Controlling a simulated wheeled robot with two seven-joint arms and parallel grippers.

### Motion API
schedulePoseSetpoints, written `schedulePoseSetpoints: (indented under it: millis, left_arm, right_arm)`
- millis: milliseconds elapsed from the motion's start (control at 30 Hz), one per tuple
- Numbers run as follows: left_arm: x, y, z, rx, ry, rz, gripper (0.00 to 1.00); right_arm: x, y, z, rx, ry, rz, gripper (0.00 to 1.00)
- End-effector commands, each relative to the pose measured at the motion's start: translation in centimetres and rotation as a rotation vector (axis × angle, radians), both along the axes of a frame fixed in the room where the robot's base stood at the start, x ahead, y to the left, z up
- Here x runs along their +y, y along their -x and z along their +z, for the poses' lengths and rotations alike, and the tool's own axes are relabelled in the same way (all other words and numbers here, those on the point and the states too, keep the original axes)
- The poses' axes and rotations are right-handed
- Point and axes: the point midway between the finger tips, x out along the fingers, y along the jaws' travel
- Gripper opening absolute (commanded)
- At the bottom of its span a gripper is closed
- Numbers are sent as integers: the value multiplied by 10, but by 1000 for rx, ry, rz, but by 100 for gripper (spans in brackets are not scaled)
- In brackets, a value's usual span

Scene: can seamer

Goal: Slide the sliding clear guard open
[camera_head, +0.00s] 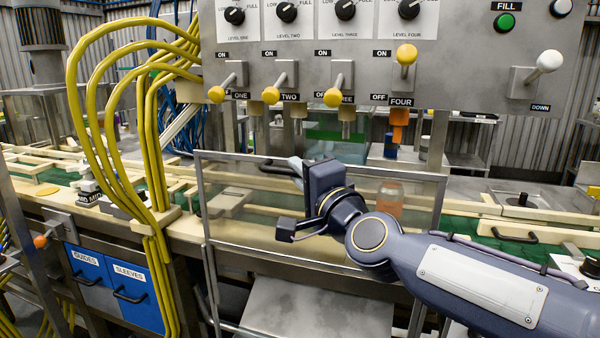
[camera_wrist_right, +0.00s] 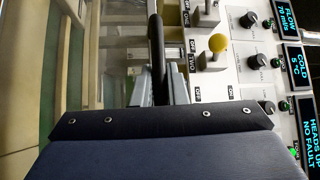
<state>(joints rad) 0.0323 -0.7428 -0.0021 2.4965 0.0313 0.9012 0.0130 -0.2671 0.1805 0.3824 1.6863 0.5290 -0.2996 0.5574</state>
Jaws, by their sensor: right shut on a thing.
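The sliding clear guard (camera_head: 236,232) is a see-through panel with a thin metal frame, standing upright in front of the conveyor in the head view. A dark bar handle (camera_head: 272,164) is at its upper edge, left of the middle. My right gripper (camera_head: 296,165) is at this handle and shut on it. The handle (camera_wrist_right: 156,45) also shows in the right wrist view as a black bar running between the gripper's grey fingers (camera_wrist_right: 162,92). The gripper body hides part of the handle and panel. My left gripper is not in view.
A grey control panel (camera_head: 470,75) with yellow-knobbed levers hangs just above the guard. Yellow hoses (camera_head: 155,180) run down close to the guard's left. Behind the panel, an orange container (camera_head: 389,203) stands near the guard's right end. Blue drawers (camera_head: 110,287) are at lower left.

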Motion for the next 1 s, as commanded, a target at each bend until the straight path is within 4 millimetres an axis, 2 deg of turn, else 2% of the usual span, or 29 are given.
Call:
schedulePoseSetpoints:
  millis: [267, 467, 667, 1000]
  left_arm:
    - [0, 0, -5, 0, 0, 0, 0]
    - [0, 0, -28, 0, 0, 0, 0]
    - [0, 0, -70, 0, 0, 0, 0]
    - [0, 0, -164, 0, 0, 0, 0]
  right_arm:
    - [0, 0, -6, 1, 0, 0, 0]
    - [0, 0, -29, 2, 1, 0, 0]
    - [0, 0, -72, 3, 1, 1, 0]
    - [0, 0, -168, 4, 1, 1, 0]
